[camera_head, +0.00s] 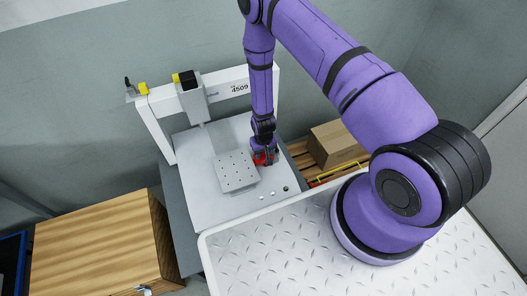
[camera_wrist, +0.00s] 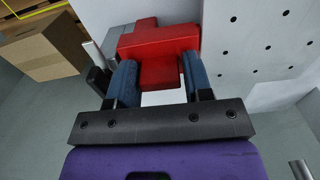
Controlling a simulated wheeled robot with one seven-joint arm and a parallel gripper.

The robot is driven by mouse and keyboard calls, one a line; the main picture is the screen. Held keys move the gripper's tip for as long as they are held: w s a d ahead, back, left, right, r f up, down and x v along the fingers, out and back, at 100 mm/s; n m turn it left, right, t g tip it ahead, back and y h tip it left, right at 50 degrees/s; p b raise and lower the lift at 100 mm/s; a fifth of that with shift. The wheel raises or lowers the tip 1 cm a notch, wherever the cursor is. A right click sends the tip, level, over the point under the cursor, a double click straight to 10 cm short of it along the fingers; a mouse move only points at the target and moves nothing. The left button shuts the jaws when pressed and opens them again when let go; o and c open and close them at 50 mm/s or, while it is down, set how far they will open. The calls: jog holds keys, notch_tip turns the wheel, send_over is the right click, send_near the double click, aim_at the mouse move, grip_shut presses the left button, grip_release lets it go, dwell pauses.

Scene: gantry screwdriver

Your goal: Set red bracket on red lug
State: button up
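The red bracket (camera_wrist: 160,42) is between the blue fingertips of my gripper (camera_wrist: 159,82) in the wrist view. Both fingers lie against the sides of its narrow middle part, so my gripper is shut on it. In the head view my gripper (camera_head: 264,147) points down at the right side of the white machine table, with a little of the red bracket (camera_head: 260,159) showing beneath it. A red block also shows behind the bracket's upper edge in the wrist view; I cannot tell whether it is the red lug or part of the bracket. Contact underneath is hidden.
A perforated plate (camera_head: 237,173) lies left of my gripper on the machine table (camera_head: 205,205). A white gantry (camera_head: 158,130) with a screwdriver head (camera_head: 192,98) stands over it. A cardboard box (camera_head: 337,143) on a pallet is at right. A wooden cabinet (camera_head: 95,245) stands at lower left.

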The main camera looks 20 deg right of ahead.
jog(key=shift+o, duration=1)
notch_tip(320, 180, up, 48)
jog(key=d+f+t, duration=0.1)
jog(key=d+t, duration=0.1)
jog(key=d, duration=0.1)
jog(key=s+d+r+t, duration=0.2)
jog(key=s+r, duration=0.8)
jog(key=r, duration=0.5)
jog(key=s+d+r, duration=0.1)
jog(key=s+r, duration=0.2)
jog(key=s, duration=0.4)
jog(key=s+d+r+t, duration=0.1)
jog(key=s+r, duration=0.2)
jog(key=s, duration=0.5)
jog(key=shift+r, duration=0.35)
